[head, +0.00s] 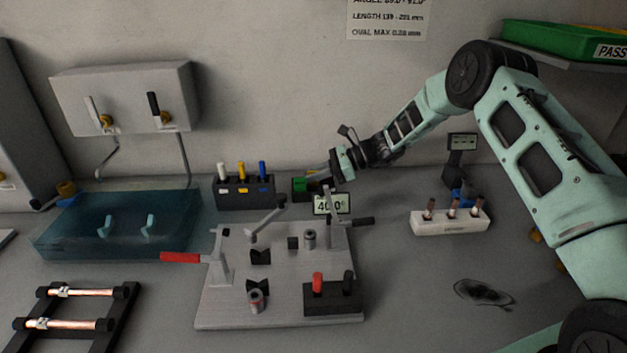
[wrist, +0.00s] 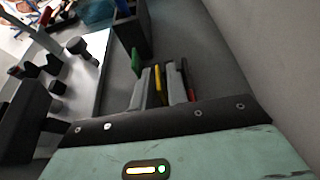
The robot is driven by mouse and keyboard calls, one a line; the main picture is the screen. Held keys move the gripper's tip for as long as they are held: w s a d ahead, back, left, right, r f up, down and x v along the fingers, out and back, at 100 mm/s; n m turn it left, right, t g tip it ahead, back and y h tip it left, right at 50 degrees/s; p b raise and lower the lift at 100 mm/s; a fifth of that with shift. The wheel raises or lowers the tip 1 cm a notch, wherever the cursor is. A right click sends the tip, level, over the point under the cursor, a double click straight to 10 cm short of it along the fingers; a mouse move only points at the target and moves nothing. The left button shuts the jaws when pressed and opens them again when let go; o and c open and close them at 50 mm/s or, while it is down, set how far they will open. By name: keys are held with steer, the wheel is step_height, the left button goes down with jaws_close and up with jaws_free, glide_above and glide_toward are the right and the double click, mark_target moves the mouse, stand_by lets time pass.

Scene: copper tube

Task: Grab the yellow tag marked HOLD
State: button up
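A thin yellow tag (wrist: 159,82) stands edge-on between my two gripper fingers in the wrist view. Its HOLD lettering cannot be read from here. My gripper (wrist: 162,86) appears open, with a narrow dark gap between the tag and the fingers. A green tag (wrist: 136,62) stands just outside the left finger. A red tag (wrist: 191,94) shows just outside the right finger.
A black rack (head: 245,193) with white, yellow and blue handles stands left of my gripper. A small display (head: 332,204) and a metal fixture plate (head: 225,312) lie in front. A white block with copper pieces (head: 450,222) is to the right. The back wall is close behind.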

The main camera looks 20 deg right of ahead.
jaws_close()
